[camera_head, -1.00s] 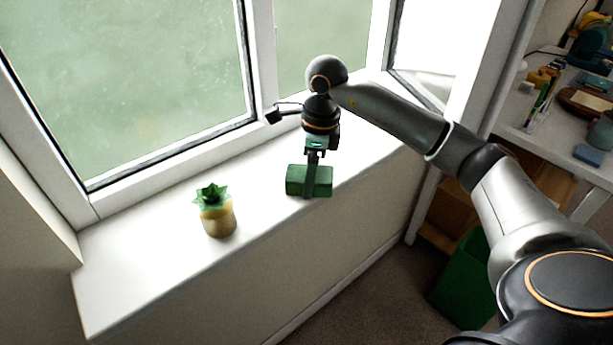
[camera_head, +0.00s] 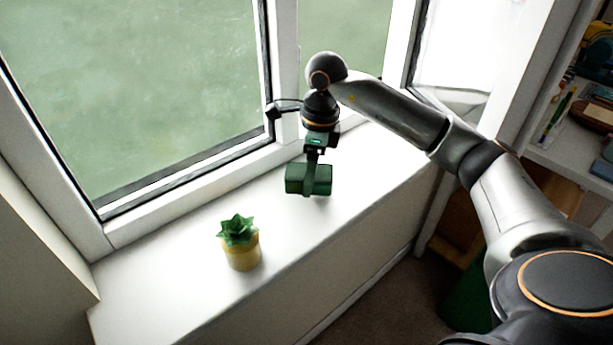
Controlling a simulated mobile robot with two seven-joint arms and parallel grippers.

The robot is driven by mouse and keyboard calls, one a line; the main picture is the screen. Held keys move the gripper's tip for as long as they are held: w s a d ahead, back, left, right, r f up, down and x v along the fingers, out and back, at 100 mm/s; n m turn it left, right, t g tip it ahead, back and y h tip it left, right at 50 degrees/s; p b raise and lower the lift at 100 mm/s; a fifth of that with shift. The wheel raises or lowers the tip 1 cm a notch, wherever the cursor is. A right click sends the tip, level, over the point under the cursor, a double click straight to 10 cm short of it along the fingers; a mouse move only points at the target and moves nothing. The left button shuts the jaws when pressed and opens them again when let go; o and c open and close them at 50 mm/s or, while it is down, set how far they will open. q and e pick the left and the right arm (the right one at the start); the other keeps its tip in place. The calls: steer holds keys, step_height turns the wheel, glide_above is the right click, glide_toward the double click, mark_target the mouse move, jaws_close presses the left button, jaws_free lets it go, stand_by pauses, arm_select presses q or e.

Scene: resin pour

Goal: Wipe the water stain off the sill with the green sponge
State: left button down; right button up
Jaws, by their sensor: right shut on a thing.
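The green sponge (camera_head: 296,180) is a dark green block at the sill. My right gripper (camera_head: 312,182) is shut on it from above. I cannot tell whether the sponge's underside touches the sill. The white sill (camera_head: 185,292) runs under the window from the lower left to the upper right. I see no clear water stain on its visible surface; the part behind the sponge and gripper is hidden. My left gripper is not in view.
A small green plant in a yellow pot (camera_head: 242,252) stands on the sill, left of and nearer than the sponge. The window frame (camera_head: 190,187) bounds the sill behind. A shelf (camera_head: 568,160) with several items stands at the right. Bare sill lies left of the plant.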

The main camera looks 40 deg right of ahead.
steer(key=shift+s+r, duration=0.1)
steer(key=shift+r, duration=0.6)
steer(key=shift+r+p, duration=0.7)
steer(key=shift+p, duration=0.1)
steer(key=shift+r+p, duration=0.75)
steer(key=shift+r, duration=0.55)
